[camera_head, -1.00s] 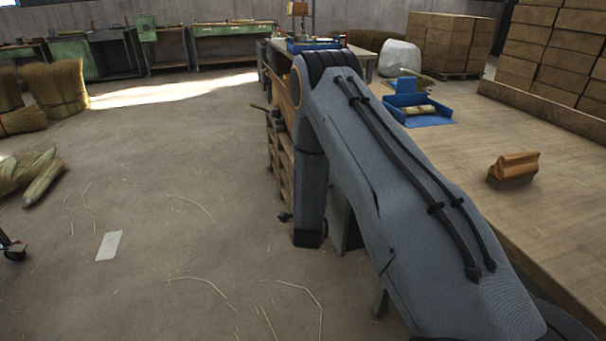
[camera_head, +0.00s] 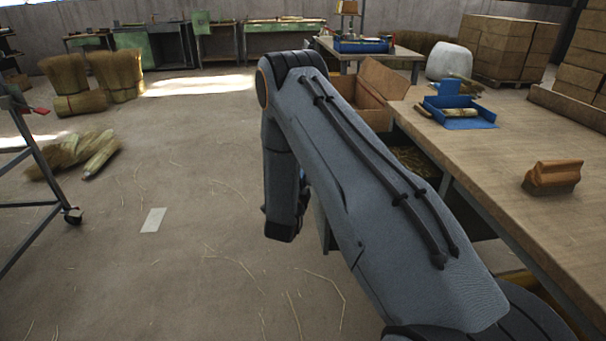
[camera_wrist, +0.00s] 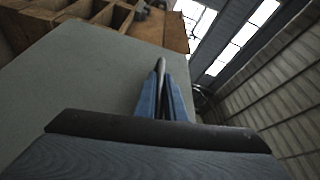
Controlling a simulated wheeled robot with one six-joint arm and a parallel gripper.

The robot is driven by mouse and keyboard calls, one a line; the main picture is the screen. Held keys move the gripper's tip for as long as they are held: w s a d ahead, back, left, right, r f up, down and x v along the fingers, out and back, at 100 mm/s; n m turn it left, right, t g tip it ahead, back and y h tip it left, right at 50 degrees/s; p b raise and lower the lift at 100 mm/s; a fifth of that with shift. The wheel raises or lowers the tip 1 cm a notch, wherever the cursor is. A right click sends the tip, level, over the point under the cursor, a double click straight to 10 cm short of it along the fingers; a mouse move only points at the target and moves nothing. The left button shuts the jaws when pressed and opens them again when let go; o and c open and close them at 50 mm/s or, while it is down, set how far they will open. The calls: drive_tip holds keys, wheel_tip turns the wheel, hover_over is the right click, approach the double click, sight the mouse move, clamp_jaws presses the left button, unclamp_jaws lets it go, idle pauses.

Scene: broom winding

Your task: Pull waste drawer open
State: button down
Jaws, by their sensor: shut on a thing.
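The waste drawer's grey-green front (camera_wrist: 85,85) fills the left of the wrist view. My gripper (camera_wrist: 163,75) is shut on the drawer's dark handle (camera_wrist: 160,66), with its blue fingers on either side. In the head view, a strip of the drawer front (camera_head: 322,226) shows beside my arm's lower end. Straw (camera_head: 416,161) shows below the worktop's edge, so the drawer appears at least partly open. My arm hides most of the drawer, and my fingertips are hidden in the head view.
The wooden workbench (camera_head: 500,130) is at right, carrying a blue tray (camera_head: 468,121) and a brown block (camera_head: 553,177). A wooden box (camera_head: 384,88) stands behind my arm. A wheeled stand (camera_head: 42,168) is at left. The floor between is mostly clear, with loose straw.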

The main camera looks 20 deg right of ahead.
drive_tip(key=shift+f, duration=0.1)
drive_tip(key=c, duration=1.8)
unclamp_jaws()
drive_tip(key=shift+c, duration=0.2)
drive_tip(key=shift+a, duration=0.1)
drive_tip(key=v, duration=0.7)
drive_tip(key=shift+s+a, duration=0.2)
drive_tip(key=shift+s, duration=0.05)
